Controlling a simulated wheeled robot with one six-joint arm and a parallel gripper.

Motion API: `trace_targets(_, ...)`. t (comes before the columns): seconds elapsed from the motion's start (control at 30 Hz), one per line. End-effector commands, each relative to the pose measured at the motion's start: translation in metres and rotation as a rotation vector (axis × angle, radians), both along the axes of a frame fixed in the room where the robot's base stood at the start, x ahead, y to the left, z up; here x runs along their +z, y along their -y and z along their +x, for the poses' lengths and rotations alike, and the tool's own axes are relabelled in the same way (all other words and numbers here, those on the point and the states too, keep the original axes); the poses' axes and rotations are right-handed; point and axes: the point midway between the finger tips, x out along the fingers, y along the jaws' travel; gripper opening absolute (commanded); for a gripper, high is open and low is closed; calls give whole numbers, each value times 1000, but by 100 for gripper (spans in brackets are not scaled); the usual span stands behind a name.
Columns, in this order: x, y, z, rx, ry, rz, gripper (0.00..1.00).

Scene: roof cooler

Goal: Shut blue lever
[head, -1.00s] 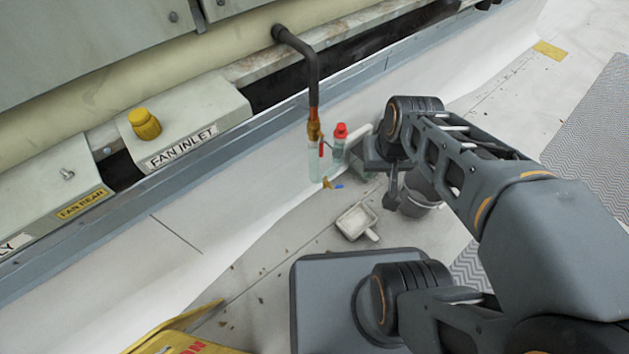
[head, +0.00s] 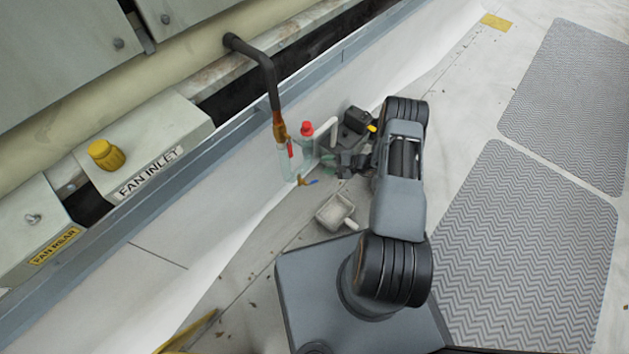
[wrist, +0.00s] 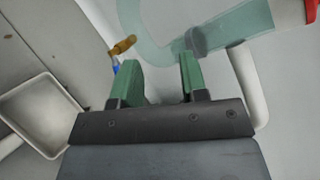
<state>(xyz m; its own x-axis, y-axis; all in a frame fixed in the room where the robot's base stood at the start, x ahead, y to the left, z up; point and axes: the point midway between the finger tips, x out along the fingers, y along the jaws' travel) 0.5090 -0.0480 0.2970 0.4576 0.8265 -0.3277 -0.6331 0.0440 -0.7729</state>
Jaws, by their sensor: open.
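The blue lever (head: 313,182) is a small blue piece beside a brass fitting (head: 301,180), low by the clear trap tubing (head: 306,160) under the copper pipe. In the wrist view, the blue lever (wrist: 116,66) shows just left of my left green finger, partly hidden by it. The brass fitting (wrist: 122,46) is just above it. My gripper (wrist: 160,64) is open, with nothing held between its fingers. The clear greenish tube (wrist: 150,40) curves past ahead of the fingertips. In the head view my gripper (head: 346,164) is right of the tubing.
A red lever (head: 290,148) and red cap (head: 307,128) are above the blue lever. A white pipe (head: 326,128) runs close to my gripper. Grey mats (head: 530,250) cover the right side.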

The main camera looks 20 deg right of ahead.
Motion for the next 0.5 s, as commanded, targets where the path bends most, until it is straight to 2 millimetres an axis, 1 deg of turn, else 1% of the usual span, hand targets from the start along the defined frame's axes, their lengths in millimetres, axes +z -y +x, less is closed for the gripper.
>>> trace_targets(0.03, -26, 6, -7, -72, -8, 30, 40)
trace_targets(0.1, -56, 14, -14, -167, -3, 61, 40)
trace_targets(0.2, -92, 23, -27, -285, 2, 85, 40)
trace_targets(0.3, -120, 28, -40, -377, 2, 97, 40)
trace_targets(0.33, -126, 29, -44, -399, 3, 100, 40)
trace_targets(0.4, -138, 32, -50, -441, 5, 102, 40)
trace_targets(0.5, -149, 32, -56, -479, 5, 104, 40)
